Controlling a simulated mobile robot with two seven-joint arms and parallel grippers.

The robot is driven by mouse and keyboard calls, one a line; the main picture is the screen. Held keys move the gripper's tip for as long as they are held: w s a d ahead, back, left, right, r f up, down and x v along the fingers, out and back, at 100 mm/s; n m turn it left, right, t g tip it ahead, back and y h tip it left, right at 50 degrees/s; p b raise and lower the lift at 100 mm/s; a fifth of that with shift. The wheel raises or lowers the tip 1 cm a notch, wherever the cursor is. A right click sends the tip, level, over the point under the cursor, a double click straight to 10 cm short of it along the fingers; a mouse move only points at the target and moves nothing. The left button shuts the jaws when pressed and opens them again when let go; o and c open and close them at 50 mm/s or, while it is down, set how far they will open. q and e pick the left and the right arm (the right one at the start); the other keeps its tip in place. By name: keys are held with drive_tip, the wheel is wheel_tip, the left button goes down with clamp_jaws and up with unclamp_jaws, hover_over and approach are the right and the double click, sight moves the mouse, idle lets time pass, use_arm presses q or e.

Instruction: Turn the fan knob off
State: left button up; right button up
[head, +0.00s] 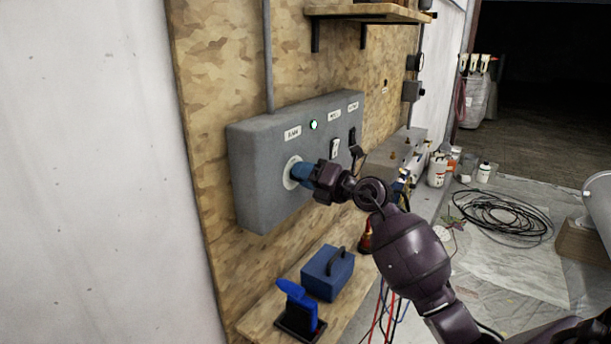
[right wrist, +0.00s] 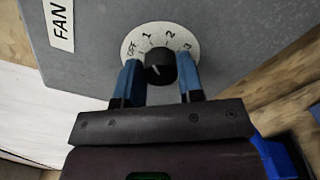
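The fan knob (right wrist: 160,68) is black and sits on a round white dial (right wrist: 133,45) marked OFF, 1, 2 and 3, beside a FAN label (right wrist: 59,22). A small pale mark shows on the knob's left side, roughly toward OFF; its exact setting is hard to read. My right gripper (right wrist: 160,75) has its blue fingers on either side of the knob, close to it; contact is unclear. In the head view my right gripper (head: 302,172) is at the dial (head: 289,173) on the grey control box (head: 258,190) and hides the knob. My left gripper is out of view.
The box also carries a lit green lamp (head: 313,125) and switches (head: 335,147). Below, a wooden bench (head: 262,325) holds a blue toolbox (head: 327,272) and a blue-handled tool (head: 298,302). A shelf (head: 365,12) is above. Coiled cable (head: 505,218) lies on the floor at right.

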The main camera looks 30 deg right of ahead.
drive_tip(key=shift+c, duration=0.7)
drive_tip(key=shift+n, duration=3.9)
drive_tip(key=o, duration=0.9)
